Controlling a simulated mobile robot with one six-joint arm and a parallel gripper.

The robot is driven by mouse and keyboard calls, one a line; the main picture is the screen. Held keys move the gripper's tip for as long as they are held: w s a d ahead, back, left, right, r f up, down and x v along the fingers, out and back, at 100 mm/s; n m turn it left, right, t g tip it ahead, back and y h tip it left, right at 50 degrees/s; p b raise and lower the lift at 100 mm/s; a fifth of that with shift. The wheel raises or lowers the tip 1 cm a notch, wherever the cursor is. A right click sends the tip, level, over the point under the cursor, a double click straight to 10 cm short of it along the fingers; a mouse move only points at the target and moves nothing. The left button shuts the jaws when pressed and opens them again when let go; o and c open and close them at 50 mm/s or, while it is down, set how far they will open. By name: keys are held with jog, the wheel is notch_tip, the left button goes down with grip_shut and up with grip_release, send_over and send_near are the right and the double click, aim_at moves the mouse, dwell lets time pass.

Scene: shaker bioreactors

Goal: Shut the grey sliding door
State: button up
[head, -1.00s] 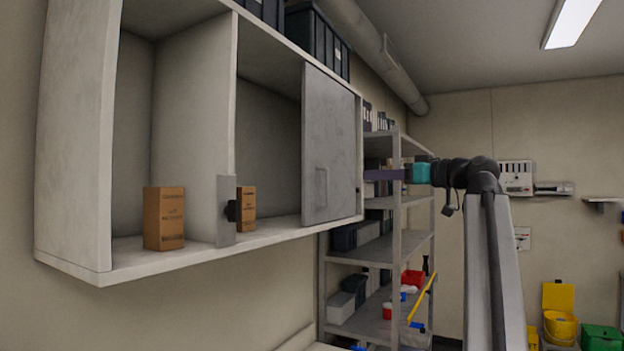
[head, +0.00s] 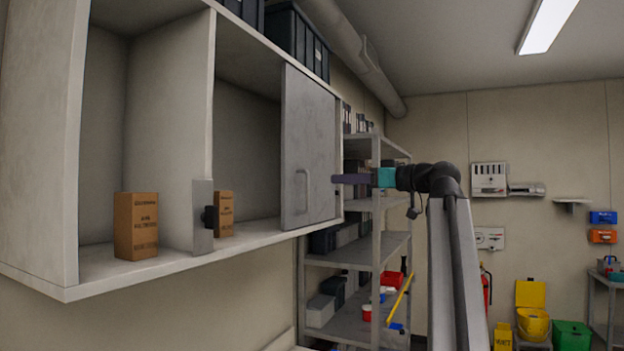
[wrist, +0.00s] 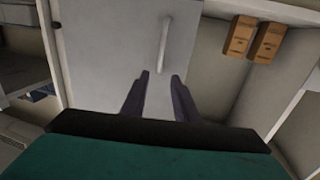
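The grey sliding door (head: 308,140) covers the right end of the wall cabinet, and the bay to its left stands open. Its upright bar handle (head: 303,192) is near the door's lower left. My gripper (head: 335,179), teal with dark purple fingers, is at the door's right edge in the head view. In the wrist view my gripper (wrist: 160,75) points at the door (wrist: 115,40), its fingers apart with nothing between them. The handle (wrist: 165,35) shows just beyond the fingertips, apart from them.
A brown box (head: 136,226) stands in the left bay and another (head: 223,213) in the open bay. A metal plate with a black knob (head: 203,217) is at the divider's front. A grey shelf rack (head: 377,250) stands right of the cabinet, behind my arm.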

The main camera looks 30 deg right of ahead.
jog(key=p+x, duration=0.3)
jog(key=x, duration=0.8)
jog(key=shift+p, duration=0.35)
grip_shut()
